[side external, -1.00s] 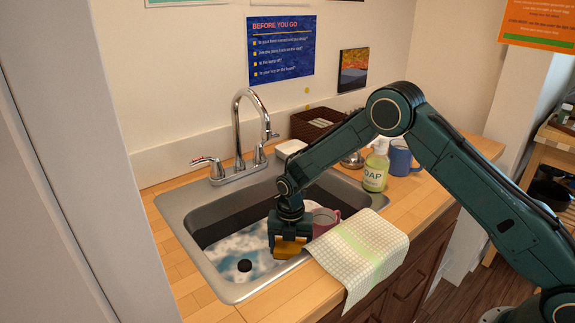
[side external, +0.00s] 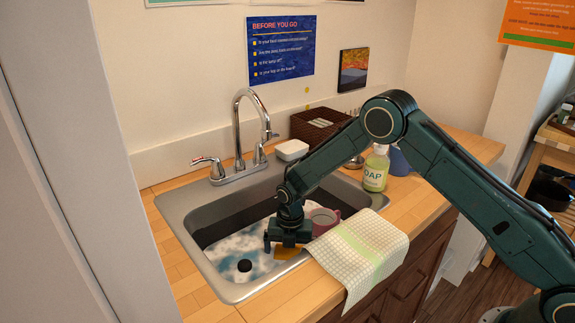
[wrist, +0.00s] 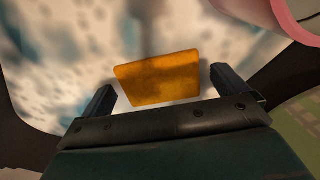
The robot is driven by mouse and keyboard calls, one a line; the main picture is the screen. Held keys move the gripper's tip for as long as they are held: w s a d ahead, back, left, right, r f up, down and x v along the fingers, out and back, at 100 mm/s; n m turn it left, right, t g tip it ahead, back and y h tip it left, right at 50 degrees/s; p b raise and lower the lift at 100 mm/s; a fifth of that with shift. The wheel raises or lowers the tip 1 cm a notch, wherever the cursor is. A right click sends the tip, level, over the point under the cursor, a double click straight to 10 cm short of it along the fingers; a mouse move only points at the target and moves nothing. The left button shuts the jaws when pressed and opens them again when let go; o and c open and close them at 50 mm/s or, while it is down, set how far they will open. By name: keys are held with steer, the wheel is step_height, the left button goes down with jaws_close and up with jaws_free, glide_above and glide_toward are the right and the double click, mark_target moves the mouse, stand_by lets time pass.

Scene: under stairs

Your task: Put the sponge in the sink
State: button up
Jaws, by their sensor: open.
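The orange-yellow sponge (side external: 287,254) is inside the steel sink (side external: 212,279), near its front right, below my gripper (side external: 287,242). In the wrist view the sponge (wrist: 158,79) lies flat against the sudsy, blurred sink floor. My gripper's two fingers (wrist: 166,95) are spread wide, one on each side, with gaps to the sponge. My gripper hides part of the sponge in the side view.
A pink mug (side external: 322,218) stands in the sink just right of my gripper; its rim also shows in the wrist view (wrist: 285,22). A checkered towel (side external: 360,255) drapes over the front edge. The faucet (side external: 238,140) rises behind. A soap bottle (side external: 375,172) stands right.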

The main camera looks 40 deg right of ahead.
mark_target(290, 251)
steer(key=shift+r, duration=0.1)
step_height(290, 251, up, 12)
stand_by(0.8)
stand_by(0.4)
